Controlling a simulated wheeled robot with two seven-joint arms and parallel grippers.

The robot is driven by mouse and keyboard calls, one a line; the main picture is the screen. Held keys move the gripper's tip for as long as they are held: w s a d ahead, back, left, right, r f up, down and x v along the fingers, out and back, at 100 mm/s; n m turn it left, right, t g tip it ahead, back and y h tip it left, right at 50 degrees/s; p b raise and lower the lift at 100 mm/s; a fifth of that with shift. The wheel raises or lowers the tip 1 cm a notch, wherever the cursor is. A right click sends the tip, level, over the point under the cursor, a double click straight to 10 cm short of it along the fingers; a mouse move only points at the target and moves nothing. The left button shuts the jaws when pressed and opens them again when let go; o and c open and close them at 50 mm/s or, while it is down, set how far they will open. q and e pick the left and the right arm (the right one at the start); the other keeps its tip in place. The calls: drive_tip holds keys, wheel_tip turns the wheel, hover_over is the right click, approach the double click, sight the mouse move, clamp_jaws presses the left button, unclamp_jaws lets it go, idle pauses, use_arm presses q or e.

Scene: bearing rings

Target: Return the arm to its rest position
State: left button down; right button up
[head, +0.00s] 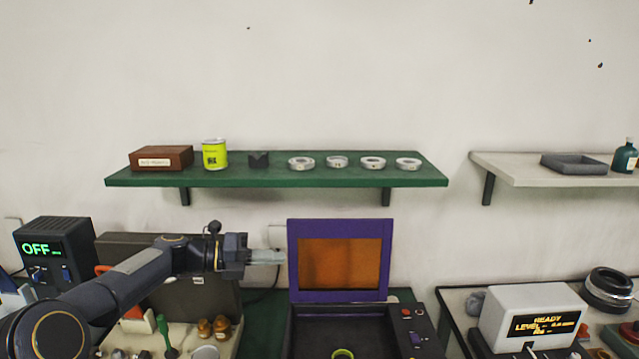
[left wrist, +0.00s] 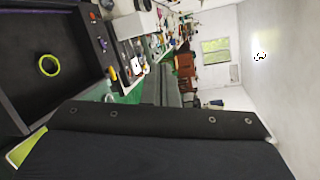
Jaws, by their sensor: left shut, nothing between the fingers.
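My left arm (head: 120,285) comes in from the left in the head view and stretches to the right. My left gripper (head: 280,257) is shut and empty, level, just left of the purple-framed lid with an orange window (head: 340,264). The lid stands upright on a dark open box (head: 310,325). A yellow-green ring (head: 343,354) lies inside the box; it also shows in the left wrist view (left wrist: 48,65). Several metal bearing rings (head: 372,163) sit in a row on the green shelf (head: 275,180) above. My right gripper is not in view.
A dark case (head: 205,300) stands behind my arm, beside an OFF-display unit (head: 60,250). A white READY-display unit (head: 530,318) stands right. Wall space between shelf and arm is clear.

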use_arm(q)
drive_tip(key=s+a+f+m+y+b, duration=0.1)
drive_tip(key=s+a+m+y, duration=0.25)
drive_tip(key=s+m, duration=0.7)
drive_tip(key=s+a+m+y, duration=0.35)
drive_tip(key=s+m, duration=0.45)
drive_tip(key=s, duration=0.5)
drive_tip(key=s+a+f+m+t+y, duration=0.1)
drive_tip(key=s+f+m+y, duration=0.1)
drive_tip(key=s+f+m, duration=0.3)
drive_tip(key=s+a+f+m+t+y, duration=0.1)
drive_tip(key=s+a+f+m+y, duration=0.1)
drive_tip(key=s+f+m, duration=0.4)
drive_tip(key=s+m+b, duration=0.1)
drive_tip(key=s+m, duration=0.2)
drive_tip(key=s, duration=0.3)
drive_tip(key=shift+f+y, duration=0.2)
drive_tip(key=shift+y, duration=0.2)
